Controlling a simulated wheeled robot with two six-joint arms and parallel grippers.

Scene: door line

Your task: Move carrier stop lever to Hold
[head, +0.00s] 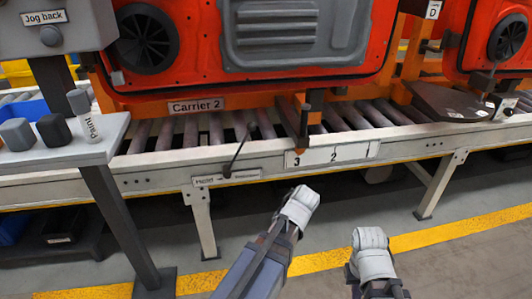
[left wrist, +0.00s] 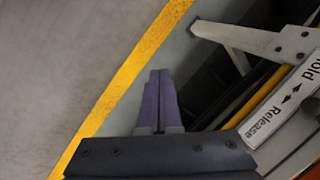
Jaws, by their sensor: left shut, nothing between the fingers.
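The carrier stop lever (head: 237,153) is a thin dark rod with a dark knob on the front rail of the conveyor in the head view. It leans up and to the right, away from the word Hold. Its label plate (head: 207,180) reads Hold at the left end. In the left wrist view the label (left wrist: 283,108) reads Hold and Release with a double arrow. My left gripper (head: 301,203) is right of the lever and nearer to me, apart from it. Its fingers (left wrist: 158,98) are shut and empty. My right gripper (head: 371,252) is farther right; its fingers cannot be made out.
Red door carriers, one labelled Carrier 2 (head: 197,105), stand over the rollers. A scale strip (head: 333,154) with numbers is on the rail. A rail leg (head: 203,225) stands below the lever. Floor in front is clear.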

